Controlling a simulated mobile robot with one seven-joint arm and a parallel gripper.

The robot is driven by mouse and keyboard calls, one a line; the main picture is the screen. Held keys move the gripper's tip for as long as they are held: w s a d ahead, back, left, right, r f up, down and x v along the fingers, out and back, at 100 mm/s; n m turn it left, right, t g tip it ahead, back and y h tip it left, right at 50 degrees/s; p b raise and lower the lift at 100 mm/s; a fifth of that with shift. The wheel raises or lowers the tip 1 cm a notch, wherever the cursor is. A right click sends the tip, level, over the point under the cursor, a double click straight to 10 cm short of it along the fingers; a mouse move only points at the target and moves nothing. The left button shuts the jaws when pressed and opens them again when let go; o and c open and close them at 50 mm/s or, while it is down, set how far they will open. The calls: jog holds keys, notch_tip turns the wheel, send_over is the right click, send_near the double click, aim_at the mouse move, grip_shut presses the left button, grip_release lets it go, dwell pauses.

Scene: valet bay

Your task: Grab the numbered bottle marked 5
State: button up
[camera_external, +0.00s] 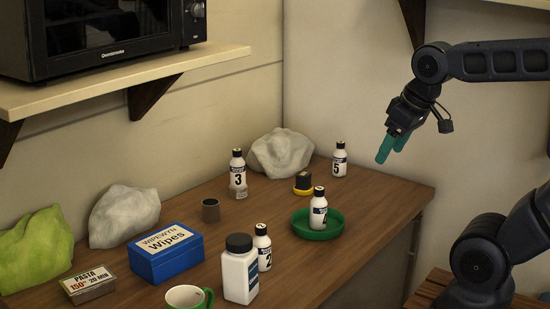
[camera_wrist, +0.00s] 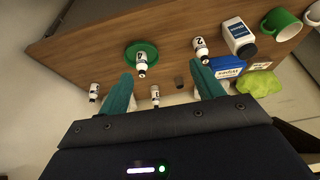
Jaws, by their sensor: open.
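The white bottle marked 5 (camera_external: 339,162), with a dark cap and dark label, stands upright at the far right end of the wooden table (camera_external: 380,205), near the back wall. In the wrist view a small bottle at the left (camera_wrist: 94,91) appears to be the same one; its number is unclear there. My gripper (camera_external: 390,148) hangs in the air to the right of and nearer than bottle 5, teal fingers pointing down. It also shows in the wrist view (camera_wrist: 161,70), with its fingers apart and nothing between them. Bottle 5 is outside the fingers, left of the left one.
Bottle 3 (camera_external: 238,170), bottle 2 (camera_external: 262,247) and a bottle in a green dish (camera_external: 318,210) stand nearby. A blue wipes box (camera_external: 166,254) and white jar (camera_external: 240,270) are nearer.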

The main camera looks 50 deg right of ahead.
jog(key=w+d+r+m, duration=0.15)
jog(key=w+d, duration=0.45)
jog(key=w, duration=0.6)
jog(key=m+g+h, duration=0.1)
jog(key=m+h, duration=0.2)
jog(key=m, duration=0.4)
send_over(342, 149)
jog(key=s+a, duration=0.2)
jog(key=s, duration=0.1)
notch_tip(342, 149, down, 18)
jog(key=x, duration=0.4)
jog(key=shift+w+d+f, duration=0.25)
jog(key=shift+f, duration=0.05)
jog(key=shift+w+x, duration=0.1)
jog(key=shift+x, duration=1.3)
jog(key=shift+w+x, duration=0.15)
jog(key=shift+x, duration=1.25)
jog(key=shift+a, duration=0.1)
jog(key=shift+r, duration=0.1)
